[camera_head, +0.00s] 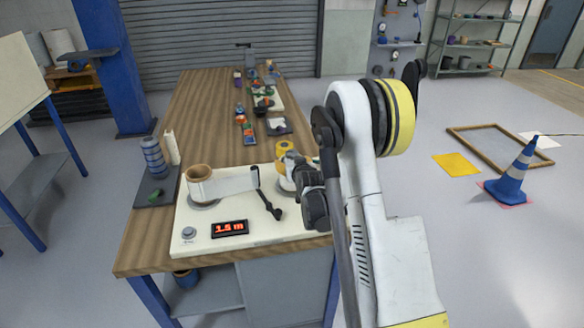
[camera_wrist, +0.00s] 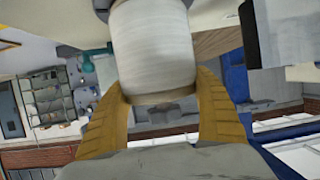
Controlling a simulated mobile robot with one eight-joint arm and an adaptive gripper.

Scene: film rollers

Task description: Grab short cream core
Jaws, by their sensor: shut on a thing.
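The short cream core (camera_wrist: 152,45) is a pale, whitish cylinder with a tan rim at its near end. My gripper's yellow fingers (camera_wrist: 160,105) lie on both sides of this rim in the wrist view, shut on it. In the head view my gripper (camera_head: 284,152) is over the right side of the cream winding machine (camera_head: 250,239). The core shows partly there, by the machine's right turntable; the arm hides some of it. Whether its far end touches the turntable cannot be told.
A brown-cored film roll (camera_head: 199,173) stands at the machine's left, its pale film running right toward a black crank (camera_head: 267,198). A blue ribbed spool (camera_head: 153,157) and an upright cream piece (camera_head: 171,148) stand on a dark tray. Small items crowd the table's back.

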